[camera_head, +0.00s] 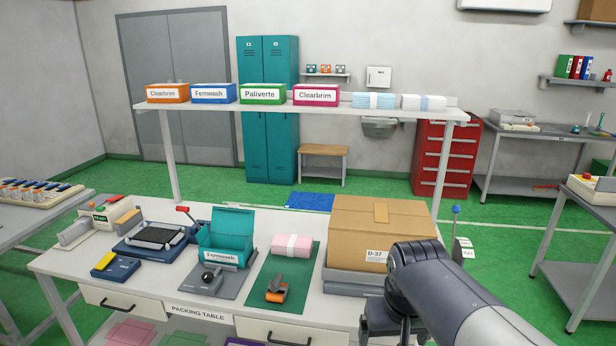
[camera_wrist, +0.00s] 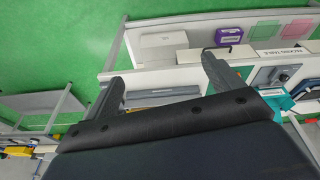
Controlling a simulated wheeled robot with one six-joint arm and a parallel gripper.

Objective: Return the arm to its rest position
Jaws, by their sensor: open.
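My arm is at the lower right in the head view, in front of the packing table (camera_head: 205,308). In the wrist view my gripper (camera_wrist: 162,82) has its two dark fingers spread wide apart, with nothing between them. The tabletop edge and drawers of the packing table show beyond the fingers in that view. In the head view the gripper's fingers are not clearly seen; only dark parts below the bent wrist show.
A cardboard box (camera_head: 375,232) marked D-37 stands just left of my arm. A teal Fernwash box (camera_head: 226,235), a pink bundle (camera_head: 291,245) and a tape dispenser (camera_head: 276,289) are on the table. A shelf (camera_head: 290,108) with labelled boxes spans above.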

